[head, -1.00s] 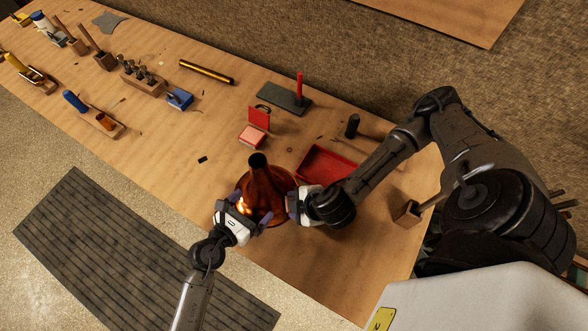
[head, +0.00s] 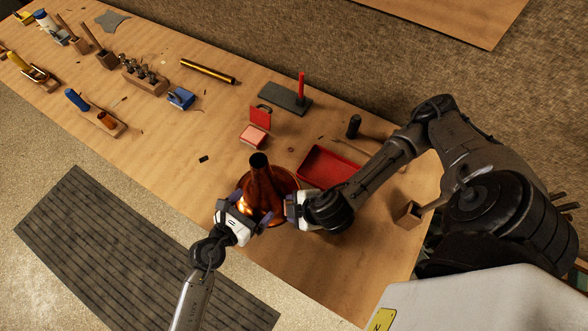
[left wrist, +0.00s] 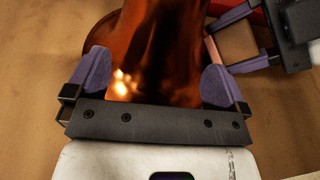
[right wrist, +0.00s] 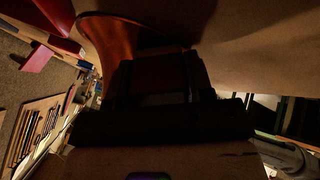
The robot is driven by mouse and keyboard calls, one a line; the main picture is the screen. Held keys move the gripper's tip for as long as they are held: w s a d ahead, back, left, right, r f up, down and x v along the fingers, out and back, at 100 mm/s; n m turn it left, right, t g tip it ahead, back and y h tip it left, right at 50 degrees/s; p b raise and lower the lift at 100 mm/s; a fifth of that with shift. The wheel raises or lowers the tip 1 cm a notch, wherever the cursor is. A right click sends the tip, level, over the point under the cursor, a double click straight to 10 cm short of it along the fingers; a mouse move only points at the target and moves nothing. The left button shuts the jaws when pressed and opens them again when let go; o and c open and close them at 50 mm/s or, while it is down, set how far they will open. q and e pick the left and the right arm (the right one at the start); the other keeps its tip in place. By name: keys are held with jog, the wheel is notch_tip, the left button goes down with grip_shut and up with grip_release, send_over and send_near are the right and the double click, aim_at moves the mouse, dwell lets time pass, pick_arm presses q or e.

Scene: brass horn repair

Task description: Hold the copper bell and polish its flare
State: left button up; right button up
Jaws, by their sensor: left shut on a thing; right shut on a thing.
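The copper bell (head: 262,185) stands near the front edge of the workbench, narrow neck up and wide flare down. My left gripper (head: 250,210) is shut on the bell from the front left. In the left wrist view its purple fingers sit on both sides of the copper wall (left wrist: 160,50). My right gripper (head: 291,206) is at the right side of the flare, shut on a small pinkish pad, whose edge (left wrist: 212,48) shows between its fingers in the left wrist view. The pad is close to the flare; I cannot tell if it touches. The right wrist view is dark.
A red tray (head: 328,166) lies behind my right gripper. A pink block (head: 253,136), a red case (head: 260,116) and a dark plate with a red upright (head: 285,97) stand behind the bell. Several tools fill the bench's left. Bench left of the bell is mostly clear.

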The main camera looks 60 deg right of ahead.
jog(key=shift+a+f, duration=0.15)
jog(key=shift+a, duration=0.9)
dwell(0.5)
jog(key=shift+d+f, duration=0.15)
jog(key=shift+d, duration=0.55)
dwell(0.5)
jog(key=shift+d, duration=0.25)
jog(key=shift+d+r, duration=0.25)
jog(key=shift+d, duration=0.05)
dwell(0.6)
jog(key=shift+d, duration=0.35)
jog(key=shift+a+f, duration=0.15)
jog(key=shift+a, duration=0.4)
dwell(0.7)
jog(key=shift+w+a+r, duration=0.1)
jog(key=shift+a+r, duration=0.05)
jog(key=shift+a, duration=0.4)
jog(key=shift+w+a+r, duration=0.1)
jog(key=shift+a, duration=0.45)
dwell(0.6)
jog(key=shift+w+d+f, duration=0.1)
jog(key=shift+w+d, duration=0.05)
jog(key=shift+d, duration=0.35)
dwell(0.3)
